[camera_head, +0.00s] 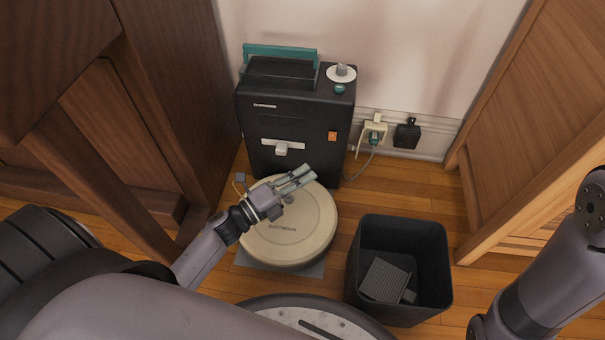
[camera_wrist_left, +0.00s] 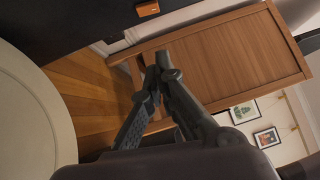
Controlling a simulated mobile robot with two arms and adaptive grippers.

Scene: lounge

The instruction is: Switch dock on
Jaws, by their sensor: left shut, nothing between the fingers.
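The dock (camera_head: 290,113) is a tall black box against the wall with a teal handle (camera_head: 281,51) on top. Its front has an orange switch (camera_head: 332,135) at the right and a white slider (camera_head: 282,148) lower down. A white dial (camera_head: 341,72) and a teal button (camera_head: 339,88) are on top. In the left wrist view the orange switch (camera_wrist_left: 147,9) shows at the top edge. My left gripper (camera_head: 308,175) is shut and empty above the round robot vacuum, in front of and below the switch, apparently apart from the dock; its fingers (camera_wrist_left: 163,66) meet in the wrist view. My right gripper is out of view.
The beige robot vacuum (camera_head: 290,240) sits on the floor before the dock. A black bin (camera_head: 433,245) with a grey ribbed item (camera_head: 385,281) stands to the right. A wall socket (camera_head: 374,133) holds a plug. Wooden furniture (camera_head: 535,120) flanks both sides.

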